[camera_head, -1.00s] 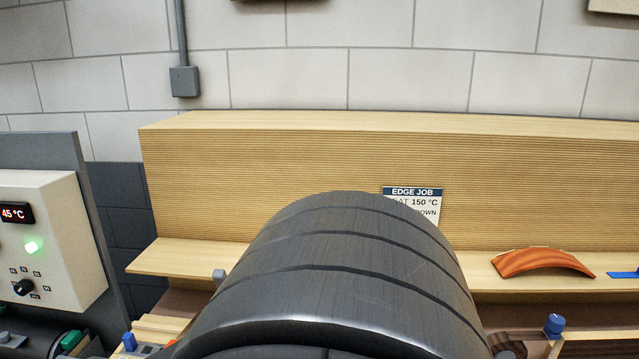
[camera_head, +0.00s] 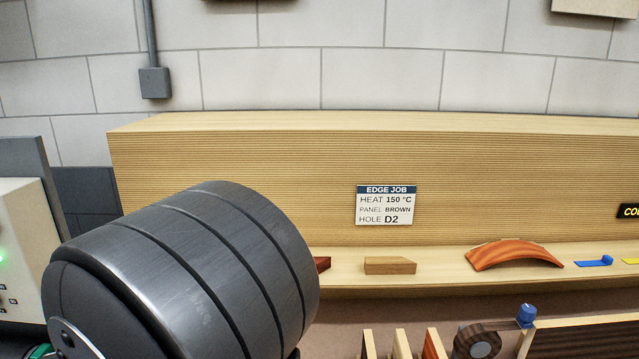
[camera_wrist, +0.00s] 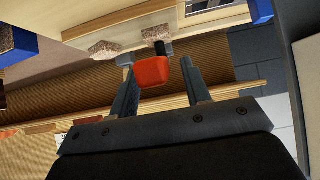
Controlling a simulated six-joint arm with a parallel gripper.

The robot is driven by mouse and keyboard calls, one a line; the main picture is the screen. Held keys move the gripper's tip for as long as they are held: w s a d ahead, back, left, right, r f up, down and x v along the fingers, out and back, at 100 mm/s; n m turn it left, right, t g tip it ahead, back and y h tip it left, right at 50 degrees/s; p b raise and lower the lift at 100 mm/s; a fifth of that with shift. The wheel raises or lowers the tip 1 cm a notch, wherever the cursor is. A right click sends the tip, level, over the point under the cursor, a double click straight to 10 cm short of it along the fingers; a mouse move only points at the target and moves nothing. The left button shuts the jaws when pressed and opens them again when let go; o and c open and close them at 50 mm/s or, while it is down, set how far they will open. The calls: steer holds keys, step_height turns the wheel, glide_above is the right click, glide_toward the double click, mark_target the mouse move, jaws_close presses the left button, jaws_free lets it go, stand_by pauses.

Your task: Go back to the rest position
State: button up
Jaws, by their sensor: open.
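My gripper (camera_wrist: 157,62) shows in the wrist view with its two dark fingers spread apart. An orange-red block-like knob (camera_wrist: 153,73) appears between the fingers; behind it is a short black rod. I cannot tell whether it lies between the fingers or beyond them, and no finger visibly clamps it. In the head view my large dark grey arm link fills the lower left, and my gripper is out of sight.
A job card (camera_head: 386,205) reads heat 150 °C, panel brown, hole D2. On the shelf (camera_head: 445,280) are a wooden block (camera_head: 390,265), a curved orange-brown piece (camera_head: 513,254) and a blue piece (camera_head: 594,262). A dark roll (camera_head: 478,342) and upright strips stand below. A control box (camera_head: 22,255) is left.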

steer(key=shift+w+r+g, duration=0.35)
steer(key=shift+r+g, duration=0.2)
steer(key=shift+r, duration=0.25)
steer(key=shift+w+r+g, duration=0.35)
steer(key=shift+r+g, duration=0.2)
steer(key=shift+r, duration=0.2)
steer(key=shift+w+r+g, duration=1.1)
steer(key=shift+r+g, duration=0.3)
steer(key=w+r+g, duration=0.3)
steer(key=w+g, duration=0.2)
steer(key=shift+w+r, duration=0.25)
steer(key=shift+r, duration=0.05)
